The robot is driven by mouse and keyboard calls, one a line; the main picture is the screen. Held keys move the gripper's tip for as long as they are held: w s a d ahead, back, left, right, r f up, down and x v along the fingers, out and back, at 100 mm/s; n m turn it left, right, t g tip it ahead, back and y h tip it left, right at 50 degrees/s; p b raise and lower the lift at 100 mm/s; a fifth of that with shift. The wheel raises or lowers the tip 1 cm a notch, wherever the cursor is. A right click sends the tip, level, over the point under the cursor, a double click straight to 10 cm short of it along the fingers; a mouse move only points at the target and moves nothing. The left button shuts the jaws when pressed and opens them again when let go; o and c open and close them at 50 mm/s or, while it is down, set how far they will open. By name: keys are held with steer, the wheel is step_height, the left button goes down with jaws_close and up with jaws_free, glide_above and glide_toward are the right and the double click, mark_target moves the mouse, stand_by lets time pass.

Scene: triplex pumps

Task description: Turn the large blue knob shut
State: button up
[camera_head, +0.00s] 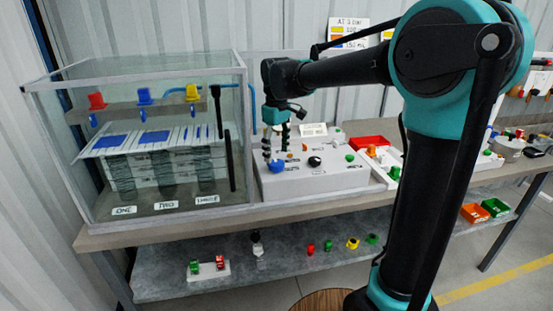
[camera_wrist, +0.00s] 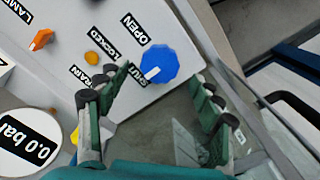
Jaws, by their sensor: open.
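The large blue knob (camera_wrist: 163,62) is on the sloped light-grey panel (camera_wrist: 200,30), with a white mark on its lower-left side. The mark faces a label partly hidden by a finger, ending in "UT". An "OPEN" label (camera_wrist: 137,29) is above-left of the knob. My gripper (camera_wrist: 163,77) is open, one finger on each side of the knob in the wrist view; I cannot tell whether they touch it. In the head view my gripper (camera_head: 276,154) is just above the blue knob (camera_head: 277,167) at the panel's left part.
A glass tank (camera_head: 150,200) with coloured valves stands close left of the panel. The panel also has a black knob (camera_head: 314,161), a green button (camera_head: 350,157) and an orange switch (camera_wrist: 41,39). A round gauge (camera_wrist: 28,140) reads 0.0 bar. A red bin (camera_head: 369,142) is at right.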

mark_target(276, 162)
step_height(276, 162, up, 8)
steer(key=shift+r, duration=0.15)
stand_by(0.3)
